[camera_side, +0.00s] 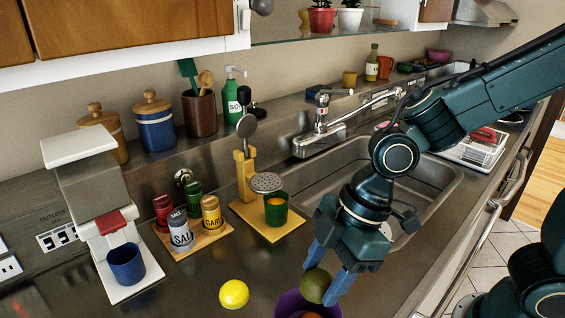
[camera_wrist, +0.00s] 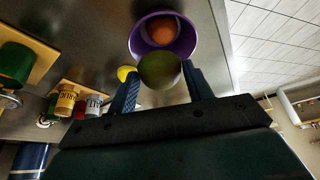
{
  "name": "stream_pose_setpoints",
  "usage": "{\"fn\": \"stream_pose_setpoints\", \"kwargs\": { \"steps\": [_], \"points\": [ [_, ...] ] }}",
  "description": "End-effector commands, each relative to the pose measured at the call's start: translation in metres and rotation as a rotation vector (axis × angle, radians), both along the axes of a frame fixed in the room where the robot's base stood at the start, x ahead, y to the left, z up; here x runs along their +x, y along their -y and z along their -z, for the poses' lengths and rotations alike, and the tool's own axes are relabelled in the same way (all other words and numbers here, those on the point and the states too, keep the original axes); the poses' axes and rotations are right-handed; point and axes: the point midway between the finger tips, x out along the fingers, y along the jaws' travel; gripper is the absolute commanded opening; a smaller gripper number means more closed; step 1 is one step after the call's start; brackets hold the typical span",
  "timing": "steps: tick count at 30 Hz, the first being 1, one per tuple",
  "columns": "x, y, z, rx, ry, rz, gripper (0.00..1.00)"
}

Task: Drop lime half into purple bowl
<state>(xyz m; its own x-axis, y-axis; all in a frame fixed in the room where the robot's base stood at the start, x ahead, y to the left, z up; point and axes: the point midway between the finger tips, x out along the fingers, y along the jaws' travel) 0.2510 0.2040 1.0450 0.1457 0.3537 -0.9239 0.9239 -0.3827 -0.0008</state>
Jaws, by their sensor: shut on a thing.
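My gripper (camera_side: 330,275) is shut on a dark green lime half (camera_side: 315,286), held between its two blue fingers. The lime half also shows between the fingers in the wrist view (camera_wrist: 160,70). The purple bowl (camera_side: 290,304) is at the bottom edge of the side view, partly cut off and partly behind the lime and a finger. In the wrist view the purple bowl (camera_wrist: 187,45) lies just beyond the lime, which overlaps its near rim. An orange-brown round thing (camera_wrist: 162,30) lies in the bowl. The gap between lime and bowl is hard to judge.
A yellow lemon (camera_side: 234,294) lies on the counter left of the bowl. A juice press (camera_side: 262,190) with a green cup (camera_side: 276,209) stands behind. A spice rack (camera_side: 192,238) and a coffee machine with a blue cup (camera_side: 126,264) are at left. The sink (camera_side: 425,180) is behind my gripper.

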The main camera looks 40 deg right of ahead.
Motion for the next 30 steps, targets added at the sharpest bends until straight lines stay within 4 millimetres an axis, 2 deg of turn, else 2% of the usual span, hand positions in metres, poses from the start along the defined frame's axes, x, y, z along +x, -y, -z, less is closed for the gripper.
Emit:
{"fn": "stream_pose_setpoints", "kwargs": {
  "steps": [11,12,15,30],
  "points": [
    [0.0001,0.0001,0.0030,0.000,0.001,-0.001,0.25],
    [0.0001,0.0001,0.0030,0.000,0.001,0.000,0.58],
    [0.0001,0.0001,0.0030,0.000,0.001,0.000,0.76],
    [-0.0004,0.0022,-0.0028,0.000,0.002,0.002,0.76]
  ]
}}
